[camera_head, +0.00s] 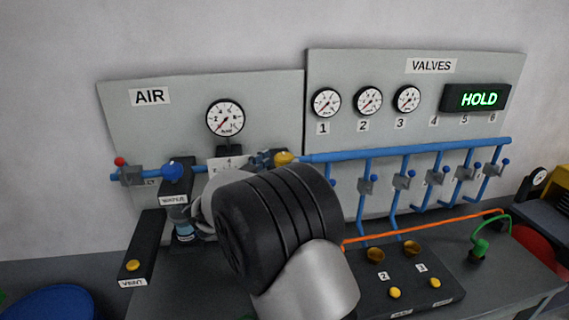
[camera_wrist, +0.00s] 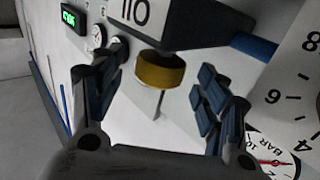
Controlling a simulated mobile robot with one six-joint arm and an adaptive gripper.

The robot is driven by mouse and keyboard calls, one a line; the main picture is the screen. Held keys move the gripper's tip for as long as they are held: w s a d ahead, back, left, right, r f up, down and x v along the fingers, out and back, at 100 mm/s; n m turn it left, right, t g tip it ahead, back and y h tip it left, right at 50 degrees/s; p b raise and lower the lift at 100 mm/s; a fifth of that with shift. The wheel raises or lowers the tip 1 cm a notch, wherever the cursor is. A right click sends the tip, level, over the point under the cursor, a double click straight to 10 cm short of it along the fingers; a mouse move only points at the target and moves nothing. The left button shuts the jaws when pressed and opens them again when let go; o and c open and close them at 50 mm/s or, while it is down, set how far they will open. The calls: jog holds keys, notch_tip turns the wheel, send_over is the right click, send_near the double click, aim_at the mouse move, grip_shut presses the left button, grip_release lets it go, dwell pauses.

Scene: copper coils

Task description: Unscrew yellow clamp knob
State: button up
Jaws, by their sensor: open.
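A yellow knob (camera_head: 284,157) sits at the left end of the blue pipe in the head view, just above my arm. In the wrist view a yellow round knob (camera_wrist: 160,70) shows between my fingers, under a dark block (camera_wrist: 190,22) with a white label. It looks like the same knob, though I cannot be sure. My gripper (camera_wrist: 156,92) is open, one finger on each side of the knob, with gaps on both sides. No contact shows.
A pressure gauge (camera_head: 225,118) is on the AIR panel (camera_head: 270,95). A black box (camera_head: 445,300) with yellow buttons lies on the bench. A gauge (camera_wrist: 272,155) is close at the wrist view's right.

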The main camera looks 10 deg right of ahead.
aim_at(278, 164)
jog(key=shift+x, duration=1.75)
jog(key=shift+a, duration=0.1)
jog(key=shift+c, duration=0.6)
jog(key=c, duration=1)
